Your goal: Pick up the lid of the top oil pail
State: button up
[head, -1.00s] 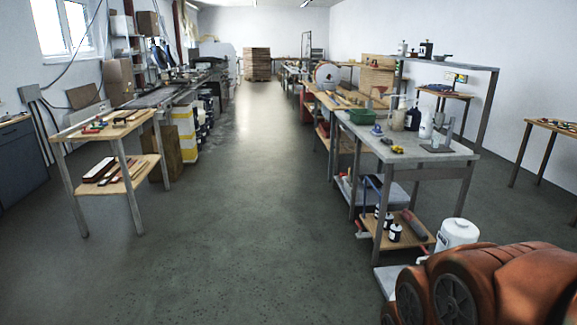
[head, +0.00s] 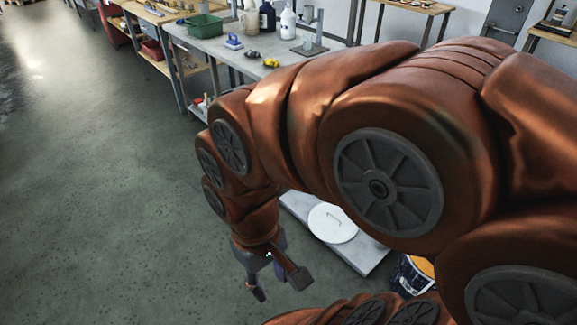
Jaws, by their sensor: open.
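A round white lid (head: 333,223) with a small grip at its centre shows in the head view, just right of my wrist. The body of the pail under it is hidden from this angle. My gripper (head: 279,287) hangs low over the floor, to the left of and nearer than the lid, apart from it. Its two fingers are spread and nothing is between them. A dark pail (head: 410,278) with a white label and an orange-yellow top is partly hidden behind my arm.
A pale grey platform (head: 371,262) lies beneath the lid. A grey workbench (head: 205,44) beyond holds a green bin (head: 204,26), bottles and small tools. Open floor (head: 100,190) lies to the left. My arm blocks much of the right side.

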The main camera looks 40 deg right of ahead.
aim_at(327, 221)
jog(key=z, duration=0.8)
jog(key=i, duration=1.4)
jog(key=z, duration=0.9)
